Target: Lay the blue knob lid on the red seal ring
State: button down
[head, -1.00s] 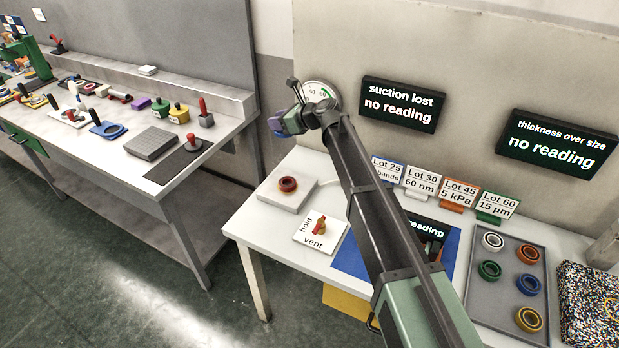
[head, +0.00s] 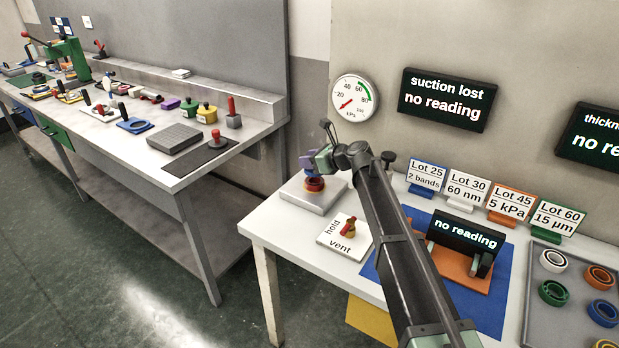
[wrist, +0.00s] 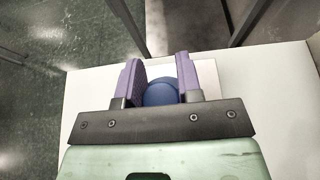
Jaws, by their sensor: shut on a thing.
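The blue knob lid (wrist: 161,92) shows as a rounded blue shape between the two purple fingers of my gripper (wrist: 161,80) in the wrist view. My gripper is shut on it. In the head view my gripper (head: 311,164) is right above the red seal ring (head: 314,186), which sits on a pale square block (head: 318,205) at the bench's left end. The lid is mostly hidden there by the fingers. I cannot tell whether it touches the ring. In the wrist view the ring is hidden below the lid.
A hold/vent plate (head: 344,236) with a red and yellow lever lies in front of the block. A pressure gauge (head: 356,98) hangs on the wall behind, beside a "suction lost" screen (head: 447,98). A tray (head: 535,262) of loose rings stands at the right.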

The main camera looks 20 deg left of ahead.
notch_tip(320, 180, down, 4)
jog(key=shift+r+b, duration=0.1)
jog(key=shift+b, duration=1)
jog(key=shift+r, duration=0.3)
jog(key=shift+f, duration=0.25)
jog(key=c, duration=0.8)
grip_release()
jog(key=shift+r, duration=0.1)
jog(key=shift+r+p, duration=0.35)
jog(key=shift+p, duration=0.1)
jog(key=p+v, duration=0.4)
jog(key=v, duration=0.8)
jog(key=shift+f, duration=0.1)
